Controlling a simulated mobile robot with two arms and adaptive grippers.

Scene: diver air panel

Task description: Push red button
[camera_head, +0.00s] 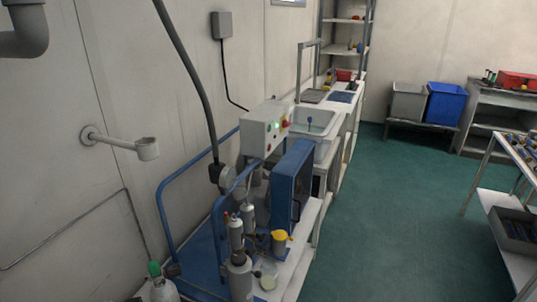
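A pale control box (255,135) sits on the blue-framed panel cart left of the middle. Other small marks on the box face are too small to tell apart. Neither of my grippers is in view, and nothing is seen touching the box.
The cart has blue rails (172,185), a blue case (290,185) and grey cylinders (238,270). A sink (318,118) stands behind it. Bins (445,103) are at the back, and a metal table (505,185) is at right. The green floor (400,220) between is clear.

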